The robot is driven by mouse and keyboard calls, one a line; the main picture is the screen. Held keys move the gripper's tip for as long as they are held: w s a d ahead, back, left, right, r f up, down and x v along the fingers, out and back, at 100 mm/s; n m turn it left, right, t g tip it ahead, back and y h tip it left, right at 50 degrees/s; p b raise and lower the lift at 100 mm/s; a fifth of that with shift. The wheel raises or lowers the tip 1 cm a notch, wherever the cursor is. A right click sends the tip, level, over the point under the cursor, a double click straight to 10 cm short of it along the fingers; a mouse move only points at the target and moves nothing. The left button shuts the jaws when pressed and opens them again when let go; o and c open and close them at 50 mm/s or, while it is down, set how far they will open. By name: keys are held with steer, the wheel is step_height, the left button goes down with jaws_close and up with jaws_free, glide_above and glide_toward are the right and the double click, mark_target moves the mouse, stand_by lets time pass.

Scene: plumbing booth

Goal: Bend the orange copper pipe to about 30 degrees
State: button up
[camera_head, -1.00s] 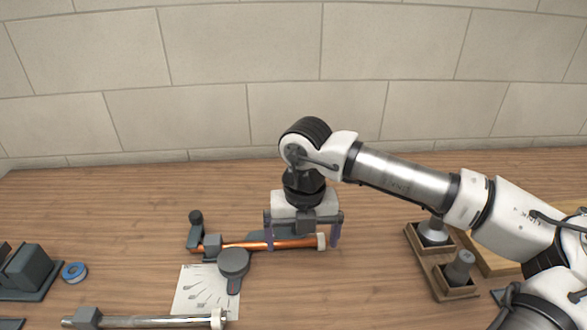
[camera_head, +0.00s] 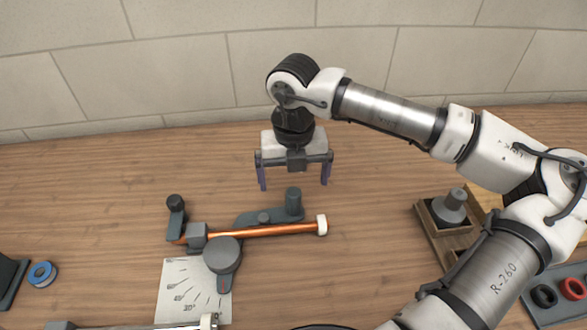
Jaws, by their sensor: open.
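The orange copper pipe (camera_head: 275,231) lies across the grey bender on the table, with a white cap (camera_head: 322,224) on its right end. It looks straight. The bender has a round grey former (camera_head: 222,253) in front of the pipe, a block (camera_head: 196,236) at the pipe's left end, and an arm with an upright grey post (camera_head: 294,201) behind the pipe. My gripper (camera_head: 294,183) is open and empty, with its purple fingers pointing down. It is behind and above the post, apart from the pipe.
A white sheet with angle marks (camera_head: 180,290) lies under the former. Blue tape (camera_head: 42,274) is at the left. A wooden holder (camera_head: 436,235) with a grey fitting (camera_head: 453,207) stands at the right. A tray at lower right holds a black ring (camera_head: 543,295) and a red ring (camera_head: 573,288). The table behind is clear.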

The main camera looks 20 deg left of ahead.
mark_target(295, 192)
steer(key=shift+f+b, duration=1.05)
steer(key=shift+f, duration=1.9)
steer(key=c, duration=1.4)
steer(key=shift+d, duration=0.1)
steer(key=shift+s+d+m+b, duration=0.85)
steer(key=shift+d+m+b, duration=0.05)
steer(key=shift+d+b, duration=0.1)
